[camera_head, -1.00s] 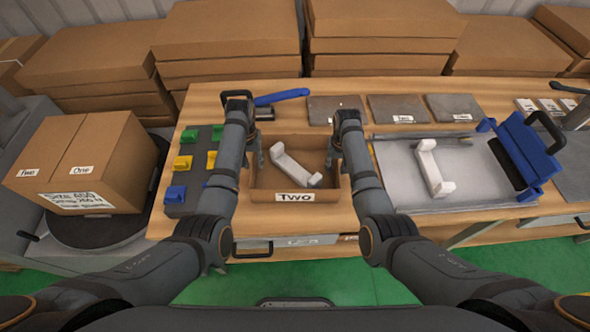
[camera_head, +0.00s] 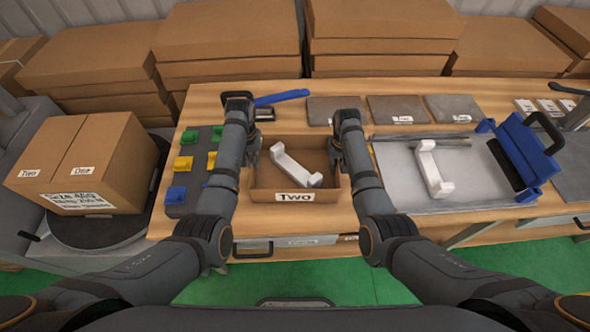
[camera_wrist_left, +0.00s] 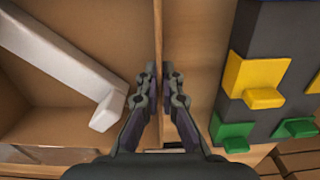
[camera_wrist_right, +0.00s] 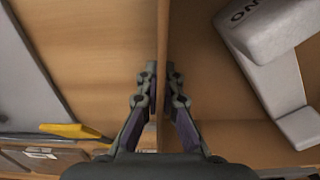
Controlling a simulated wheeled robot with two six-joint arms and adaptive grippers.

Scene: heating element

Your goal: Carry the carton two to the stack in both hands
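Carton two (camera_head: 325,190) is an open brown box with a "Two" label on its front wall, resting on the wooden table. A white bracket-shaped part (camera_head: 291,164) lies inside it. My left gripper (camera_wrist_left: 162,78) straddles the carton's left wall, with its fingers closed on it. My right gripper (camera_wrist_right: 162,78) straddles the right wall in the same way. In the head view the arms partly hide both side walls. A closed box (camera_head: 85,160) marked "Two" and "One" stands on a dark round platform at the left.
Yellow, green and blue blocks sit on a dark board (camera_head: 197,190) left of the carton. A grey plate (camera_head: 400,170) with a second white part (camera_head: 431,172) lies to the right, beside a blue fixture (camera_head: 525,155). Flat brown boxes (camera_head: 380,55) are piled behind the table.

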